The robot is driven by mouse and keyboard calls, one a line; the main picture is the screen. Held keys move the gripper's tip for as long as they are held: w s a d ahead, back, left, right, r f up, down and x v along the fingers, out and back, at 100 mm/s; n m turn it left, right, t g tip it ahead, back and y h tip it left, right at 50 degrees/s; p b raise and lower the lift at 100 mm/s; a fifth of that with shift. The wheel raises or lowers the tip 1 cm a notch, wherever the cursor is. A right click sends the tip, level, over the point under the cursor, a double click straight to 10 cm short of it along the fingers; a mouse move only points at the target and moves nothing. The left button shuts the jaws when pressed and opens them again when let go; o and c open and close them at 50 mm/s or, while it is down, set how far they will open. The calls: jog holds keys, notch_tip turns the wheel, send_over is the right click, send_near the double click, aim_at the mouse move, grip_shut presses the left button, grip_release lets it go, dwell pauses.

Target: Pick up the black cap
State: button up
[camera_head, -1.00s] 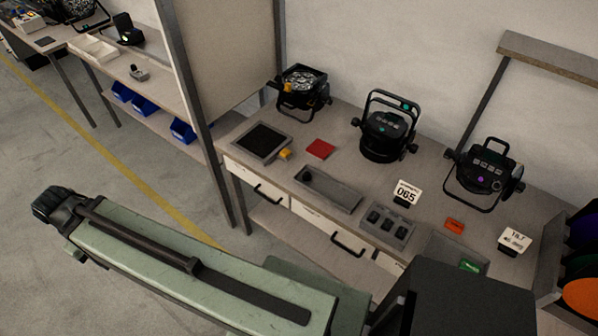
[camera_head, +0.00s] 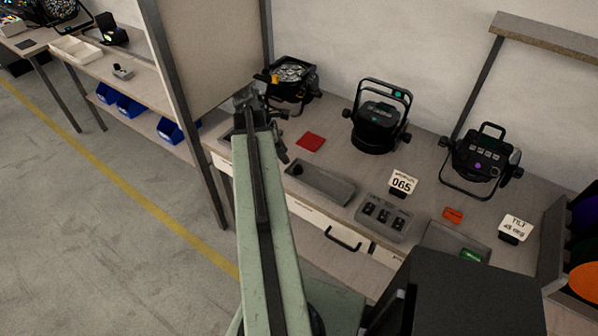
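A small black round piece that looks like the black cap (camera_head: 297,169) sits at the left end of a long grey tray (camera_head: 326,186) on the workbench. Several small black pieces (camera_head: 385,214) sit in the slots of a second grey tray (camera_head: 362,224) to the right; they are too small to tell apart. My gripper (camera_head: 250,97) is at the far end of my green arm, up and left of the long tray, over the back left of the bench. Its fingers are dark and small, so I cannot tell whether they are open.
Three stage lamps stand along the back: left (camera_head: 291,80), middle (camera_head: 377,118) and right (camera_head: 481,161). A red pad (camera_head: 310,142), a "065" card (camera_head: 402,184), an orange piece (camera_head: 453,215) and a tilt card (camera_head: 515,228) are on the bench. A grey post (camera_head: 190,110) stands left.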

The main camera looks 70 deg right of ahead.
aim_at(298, 166)
jog(key=b+x, duration=0.2)
jog(key=x, duration=0.1)
jog(key=s+b+x, duration=0.1)
jog(key=b+x, duration=0.4)
jog(key=x, duration=0.1)
jog(key=shift+s+d+r, duration=0.2)
jog(key=shift+r, duration=0.35)
grip_shut()
